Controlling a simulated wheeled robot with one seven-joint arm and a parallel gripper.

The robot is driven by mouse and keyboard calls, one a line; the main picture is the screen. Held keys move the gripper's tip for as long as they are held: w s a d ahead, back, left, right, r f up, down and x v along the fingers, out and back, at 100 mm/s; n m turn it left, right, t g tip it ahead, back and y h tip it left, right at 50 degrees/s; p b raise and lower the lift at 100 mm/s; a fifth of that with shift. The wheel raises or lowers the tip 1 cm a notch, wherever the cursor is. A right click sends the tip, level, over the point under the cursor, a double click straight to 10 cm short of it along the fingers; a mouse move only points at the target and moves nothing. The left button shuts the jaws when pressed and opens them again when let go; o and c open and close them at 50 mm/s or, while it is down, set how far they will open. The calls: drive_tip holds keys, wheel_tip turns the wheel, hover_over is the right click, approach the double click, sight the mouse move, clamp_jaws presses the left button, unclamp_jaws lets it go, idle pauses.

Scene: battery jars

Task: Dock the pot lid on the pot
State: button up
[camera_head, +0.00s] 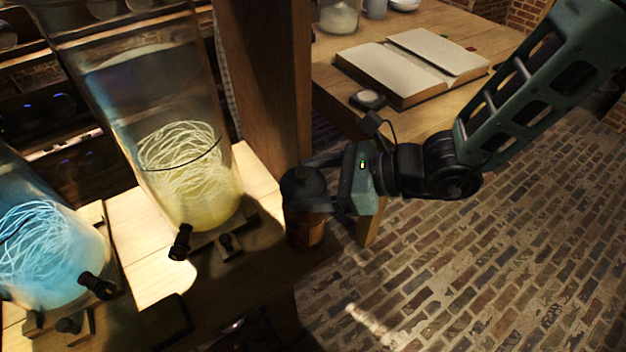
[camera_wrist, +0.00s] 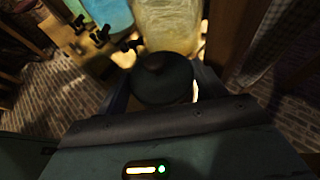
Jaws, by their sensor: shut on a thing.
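The pot lid (camera_head: 303,186) is dark and domed. My gripper (camera_head: 313,184) is shut on it from the right, with a finger on either side. In the wrist view the lid (camera_wrist: 162,82) sits between the fingers with its knob on top. The pot (camera_head: 307,232) is brown and stands directly below the lid, near the right end of the wooden bench. The lid looks roughly level and over the pot. I cannot tell whether it touches the rim, which is hidden by the lid and my gripper. The pot is hidden in the wrist view.
A tall glass jar of yellow glowing strands (camera_head: 190,175) with a black tap stands left of the pot. A blue glowing jar (camera_head: 45,250) stands farther left. A wooden post (camera_head: 265,80) rises behind the pot. An open book (camera_head: 410,65) lies on the back table.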

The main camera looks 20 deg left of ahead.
drive_tip(key=shift+f+b, duration=0.65)
drive_tip(key=shift+b, duration=0.05)
idle(0.4)
drive_tip(key=o, duration=0.7)
drive_tip(key=p+v, duration=0.4)
drive_tip(key=v, duration=0.7)
idle(0.6)
